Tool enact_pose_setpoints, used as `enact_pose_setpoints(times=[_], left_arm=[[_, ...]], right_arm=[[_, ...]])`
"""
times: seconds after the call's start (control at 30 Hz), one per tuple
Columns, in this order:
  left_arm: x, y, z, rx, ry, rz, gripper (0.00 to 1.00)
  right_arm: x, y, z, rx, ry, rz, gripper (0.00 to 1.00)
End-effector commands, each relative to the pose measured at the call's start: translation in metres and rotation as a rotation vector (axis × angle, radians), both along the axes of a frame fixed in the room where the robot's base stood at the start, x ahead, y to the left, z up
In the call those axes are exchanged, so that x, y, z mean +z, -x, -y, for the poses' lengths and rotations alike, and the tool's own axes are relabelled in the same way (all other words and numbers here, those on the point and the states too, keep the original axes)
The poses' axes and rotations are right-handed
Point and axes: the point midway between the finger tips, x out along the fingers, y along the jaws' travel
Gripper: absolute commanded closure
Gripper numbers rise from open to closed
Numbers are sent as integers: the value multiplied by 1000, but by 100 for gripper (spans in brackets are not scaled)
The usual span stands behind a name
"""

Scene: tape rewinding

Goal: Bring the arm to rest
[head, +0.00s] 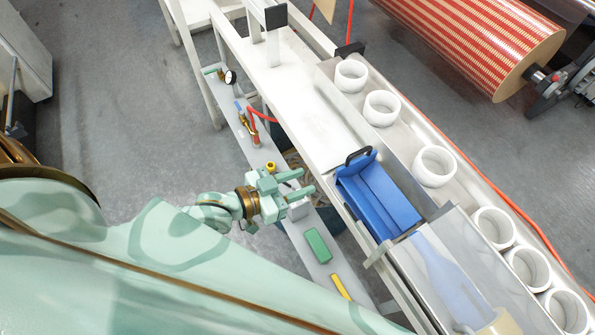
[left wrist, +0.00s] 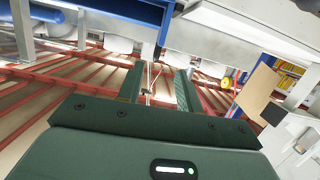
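My left gripper (head: 305,182) is pale green with a brass-coloured wrist ring, and its arm comes in from the left. Its two fingers point right, over the narrow lower shelf and left of the white bench. In the left wrist view the two dark green fingers (left wrist: 159,78) stand apart with nothing held between them. My right gripper is in neither view.
A blue tray (head: 372,207) with a black handle sits at the white bench (head: 300,95), right of the gripper. Several white rings (head: 382,108) line the far channel. A green block (head: 318,245) and tools lie on the lower shelf (head: 297,232). Grey floor (head: 110,90) at left is clear.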

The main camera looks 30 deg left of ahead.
Motion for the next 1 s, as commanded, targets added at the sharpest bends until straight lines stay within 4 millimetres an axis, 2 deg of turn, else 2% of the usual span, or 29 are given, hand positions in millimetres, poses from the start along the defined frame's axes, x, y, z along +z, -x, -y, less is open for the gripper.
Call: enact_pose_setpoints(times=[0.37, 0.47, 0.57, 0.67, 0.7, 0.77, 0.8, 0.87, 0.9, 0.97, 1.0], left_arm=[[0, 0, 0, 0, -1, 0, 64], [-10, 1, -3, -3, -43, -15, 64], [-43, 4, -22, 13, -134, -63, 64], [-98, 13, -55, 58, -259, -157, 64], [-123, 21, -70, 80, -312, -205, 64], [-161, 36, -93, 113, -386, -285, 64], [-185, 49, -107, 134, -432, -342, 64], [-220, 73, -126, 162, -495, -432, 64], [-241, 92, -136, 177, -532, -494, 64], [-271, 125, -149, 198, -580, -593, 64], [-290, 149, -154, 206, -610, -660, 64]], right_arm=[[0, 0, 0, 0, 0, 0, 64], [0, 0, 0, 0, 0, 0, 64], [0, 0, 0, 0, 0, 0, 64], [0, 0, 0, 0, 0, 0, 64], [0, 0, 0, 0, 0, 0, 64], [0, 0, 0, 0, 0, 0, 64], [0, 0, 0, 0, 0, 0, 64], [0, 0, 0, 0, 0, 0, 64], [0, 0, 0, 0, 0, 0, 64], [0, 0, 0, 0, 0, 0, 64], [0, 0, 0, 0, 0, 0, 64]])
